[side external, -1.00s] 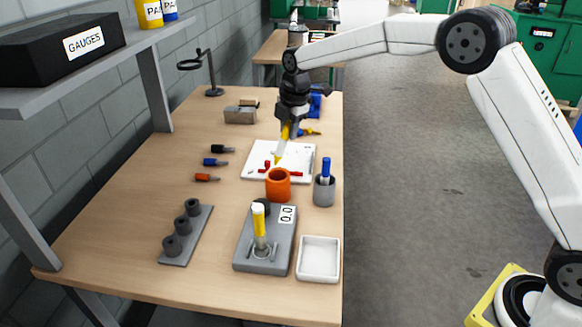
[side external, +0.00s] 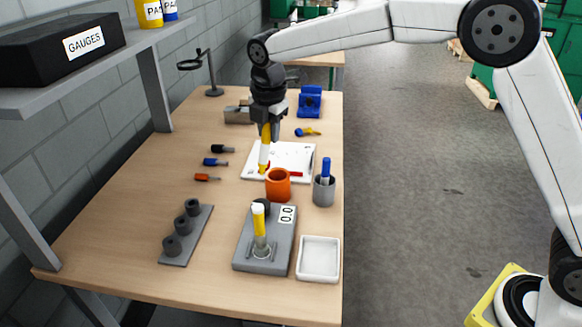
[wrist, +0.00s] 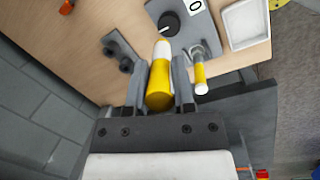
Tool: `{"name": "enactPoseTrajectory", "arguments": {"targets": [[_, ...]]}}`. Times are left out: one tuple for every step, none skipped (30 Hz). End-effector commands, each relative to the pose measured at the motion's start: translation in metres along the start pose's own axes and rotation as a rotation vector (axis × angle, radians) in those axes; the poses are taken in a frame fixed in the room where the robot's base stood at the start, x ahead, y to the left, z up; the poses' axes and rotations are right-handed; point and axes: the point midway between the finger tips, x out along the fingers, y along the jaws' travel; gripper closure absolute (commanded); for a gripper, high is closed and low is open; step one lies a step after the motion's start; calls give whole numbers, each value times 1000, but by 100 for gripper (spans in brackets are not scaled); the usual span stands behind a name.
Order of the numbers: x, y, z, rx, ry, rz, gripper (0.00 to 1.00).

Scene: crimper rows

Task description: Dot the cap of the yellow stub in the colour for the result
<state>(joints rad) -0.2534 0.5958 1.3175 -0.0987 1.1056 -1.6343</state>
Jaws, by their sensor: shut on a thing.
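My gripper (side external: 266,130) is shut on a yellow marker (side external: 264,156) with a white lower part and a yellow tip. It holds the marker nearly upright above the left part of the white board. In the wrist view the marker (wrist: 160,85) stands between my two fingers. The yellow stub (side external: 261,232) stands upright in the grey gauge block (side external: 242,252), nearer the camera and apart from my gripper. Its cap end looks pale. The stub also shows in the wrist view (wrist: 199,74), right of the marker.
A white tray (side external: 319,260) is right of the block. A grey rack (side external: 186,238) stands left. The left table front is clear.

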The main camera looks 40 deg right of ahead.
Motion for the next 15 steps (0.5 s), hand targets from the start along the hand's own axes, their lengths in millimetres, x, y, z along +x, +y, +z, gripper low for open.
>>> {"name": "enactPoseTrajectory", "arguments": {"targets": [[-12, -3, -17, -44, -10, -4, 100], [-17, -5, -25, -68, -18, -9, 100], [-25, -9, -36, -99, -29, -16, 100], [-30, -11, -44, -122, -36, -20, 100], [-36, -14, -51, -144, -45, -25, 100], [-43, -18, -60, -172, -55, -30, 100], [-48, -21, -67, -192, -63, -35, 100], [-52, -24, -73, -211, -71, -38, 100], [-58, -27, -80, -233, -80, -42, 100], [-62, -30, -85, -249, -86, -45, 100], [-66, -32, -89, -262, -93, -47, 100], [-70, -35, -94, -278, -100, -50, 100], [-72, -37, -97, -289, -105, -53, 100], [-74, -39, -99, -297, -109, -55, 100], [-77, -40, -102, -306, -113, -56, 100]]}}
